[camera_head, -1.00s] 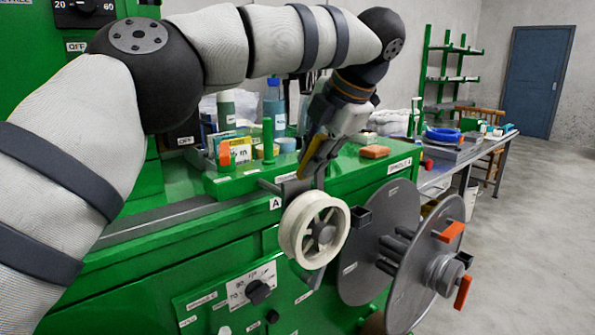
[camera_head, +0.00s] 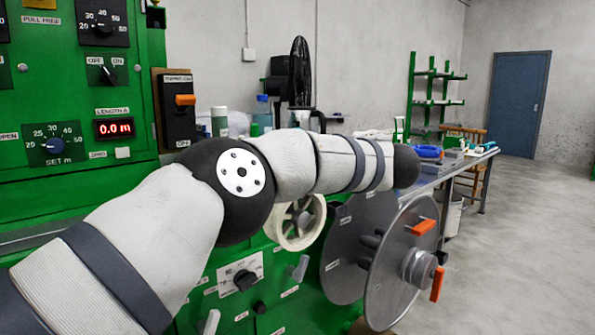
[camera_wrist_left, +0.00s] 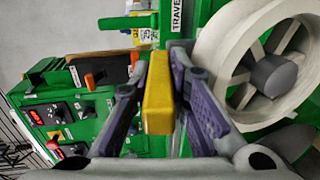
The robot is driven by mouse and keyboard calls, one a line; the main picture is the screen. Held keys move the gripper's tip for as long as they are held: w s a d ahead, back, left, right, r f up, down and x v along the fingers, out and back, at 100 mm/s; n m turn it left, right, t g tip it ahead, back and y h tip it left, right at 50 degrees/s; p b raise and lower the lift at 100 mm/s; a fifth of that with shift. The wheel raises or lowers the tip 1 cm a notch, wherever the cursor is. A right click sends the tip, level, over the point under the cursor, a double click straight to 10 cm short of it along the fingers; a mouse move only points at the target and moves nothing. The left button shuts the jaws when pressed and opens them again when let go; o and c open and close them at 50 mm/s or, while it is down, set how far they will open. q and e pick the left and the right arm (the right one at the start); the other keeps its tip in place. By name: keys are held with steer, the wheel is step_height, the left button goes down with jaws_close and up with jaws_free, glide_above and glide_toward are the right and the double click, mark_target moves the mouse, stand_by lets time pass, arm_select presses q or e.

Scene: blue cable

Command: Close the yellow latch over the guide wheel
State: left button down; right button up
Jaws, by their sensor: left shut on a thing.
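The yellow latch (camera_wrist_left: 158,98) is upright in the middle of the left wrist view, between the two fingers of my left gripper (camera_wrist_left: 160,75), which is shut on it. The cream guide wheel (camera_wrist_left: 214,55) is just right of the gripper in that view, apart from the latch. In the head view the guide wheel (camera_head: 319,217) shows below my left arm, its upper part covered. My left arm hides the latch and the left gripper there. My right gripper is in neither view.
A grey cable reel (camera_head: 397,277) with orange handles stands right of the wheel. The green machine's control panel (camera_head: 78,90) is at the left. A metal table (camera_head: 455,165) with several items is further back. The floor at the right is clear.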

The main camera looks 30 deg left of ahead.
arm_select(q)
steer(key=shift+f+y, duration=0.25)
steer(key=shift+y, duration=0.25)
steer(key=c, duration=1.5)
jaws_free()
steer(key=shift+t, duration=0.3)
